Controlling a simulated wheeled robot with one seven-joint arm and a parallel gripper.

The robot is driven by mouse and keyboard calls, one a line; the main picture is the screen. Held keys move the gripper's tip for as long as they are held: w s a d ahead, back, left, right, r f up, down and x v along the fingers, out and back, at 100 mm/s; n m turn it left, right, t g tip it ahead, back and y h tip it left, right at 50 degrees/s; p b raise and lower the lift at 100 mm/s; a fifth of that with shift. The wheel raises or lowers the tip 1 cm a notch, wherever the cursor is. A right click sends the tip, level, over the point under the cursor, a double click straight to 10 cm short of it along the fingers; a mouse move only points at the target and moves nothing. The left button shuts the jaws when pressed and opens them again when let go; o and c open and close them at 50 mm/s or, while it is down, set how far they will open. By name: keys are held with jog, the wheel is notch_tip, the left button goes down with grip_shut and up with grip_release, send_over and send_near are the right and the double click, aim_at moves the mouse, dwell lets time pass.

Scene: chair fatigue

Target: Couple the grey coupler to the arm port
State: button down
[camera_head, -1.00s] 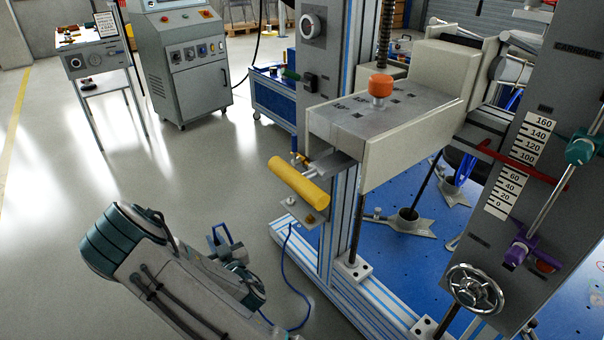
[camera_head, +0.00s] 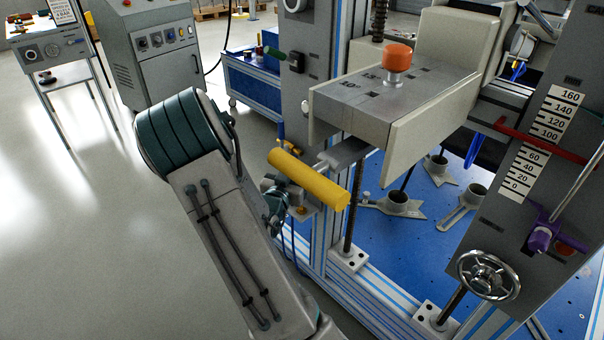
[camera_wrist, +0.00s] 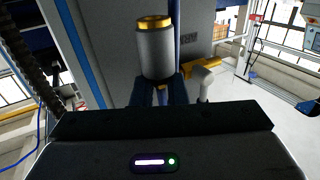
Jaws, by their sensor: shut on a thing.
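In the wrist view my gripper (camera_wrist: 161,91) is shut on the grey coupler (camera_wrist: 156,52), a grey cylinder with a brass ring at its far end. The coupler stands out beyond the dark blue fingers, in front of the machine's grey column. In the head view my gripper (camera_head: 279,203) is partly hidden beside the column, below and left of the yellow bar (camera_head: 308,178). The coupler cannot be made out there. A small bracket with a brass-coloured fitting (camera_head: 301,211) sits under the bar. I cannot tell which fitting is the arm port.
The yellow bar and a pale elbow (camera_wrist: 204,74) lie close right of my fingers in the wrist view. A grey block with an orange knob (camera_head: 397,57) overhangs from the machine. A handwheel (camera_head: 488,275) is at lower right. The floor (camera_head: 70,230) at left is clear.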

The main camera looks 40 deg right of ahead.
jog(key=shift+s+d+r+m+g, duration=0.15)
jog(key=shift+s+d+m+g, duration=0.2)
jog(key=shift+s+d, duration=0.35)
jog(key=shift+a, duration=0.1)
jog(key=shift+f+b, duration=2.7)
jog(key=shift+f, duration=0.25)
jog(key=shift+f+b, duration=1.5)
jog(key=shift+b, duration=0.25)
jog(key=c, duration=1.4)
grip_release()
jog(key=shift+o, duration=0.2)
